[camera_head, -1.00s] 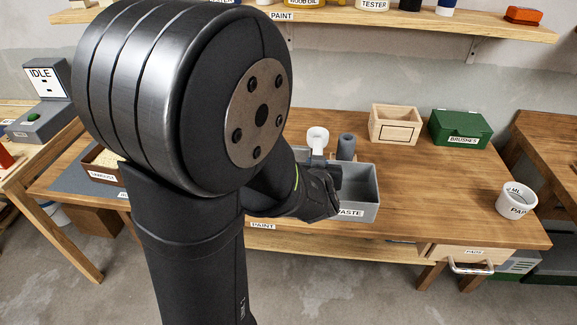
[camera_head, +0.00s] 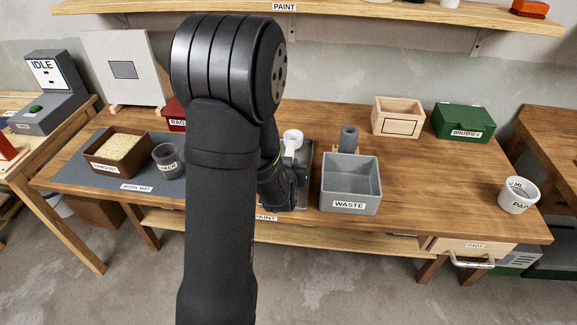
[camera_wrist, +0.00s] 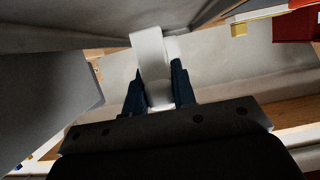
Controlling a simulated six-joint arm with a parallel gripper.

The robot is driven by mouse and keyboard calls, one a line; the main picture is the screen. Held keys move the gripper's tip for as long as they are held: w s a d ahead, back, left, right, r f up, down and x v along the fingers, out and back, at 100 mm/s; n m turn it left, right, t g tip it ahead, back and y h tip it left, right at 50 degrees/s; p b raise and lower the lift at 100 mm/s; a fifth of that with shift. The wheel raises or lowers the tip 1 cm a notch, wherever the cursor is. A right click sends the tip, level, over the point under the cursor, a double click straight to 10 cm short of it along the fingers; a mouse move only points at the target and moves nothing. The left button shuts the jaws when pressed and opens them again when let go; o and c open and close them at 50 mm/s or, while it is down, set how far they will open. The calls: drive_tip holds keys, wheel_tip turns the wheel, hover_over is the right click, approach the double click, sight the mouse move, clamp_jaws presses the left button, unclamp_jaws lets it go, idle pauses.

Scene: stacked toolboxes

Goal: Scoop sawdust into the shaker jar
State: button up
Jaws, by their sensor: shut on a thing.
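My gripper (camera_head: 287,168) is shut on a white scoop (camera_head: 292,137) and holds it left of the waste bin. The wrist view shows the scoop's white handle (camera_wrist: 150,52) between my two dark blue fingers (camera_wrist: 159,92). What is in the scoop is too small to tell. The sawdust box (camera_head: 134,168), brown and full of pale sawdust (camera_head: 121,147), sits on the grey work mat at left. The dark grey shaker jar (camera_head: 167,161) stands upright just right of it, open at the top. Its contents cannot be made out.
The grey waste bin (camera_head: 345,191) stands right of my gripper, with a grey cylinder (camera_head: 348,140) behind it. A red rag box (camera_head: 174,115) is partly hidden behind my arm. A wooden box (camera_head: 397,122), a green brushes box (camera_head: 463,125) and a white pot (camera_head: 518,199) stand farther right.

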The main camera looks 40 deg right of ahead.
drive_tip(key=shift+f, duration=0.55)
drive_tip(key=shift+f, duration=0.15)
drive_tip(key=o, duration=1)
drive_tip(key=v, duration=1.7)
drive_tip(key=shift+s, duration=0.35)
drive_tip(key=shift+d, duration=0.15)
drive_tip(key=x, duration=1.7)
drive_tip(key=shift+w+a, duration=0.2)
drive_tip(key=shift+w, duration=0.1)
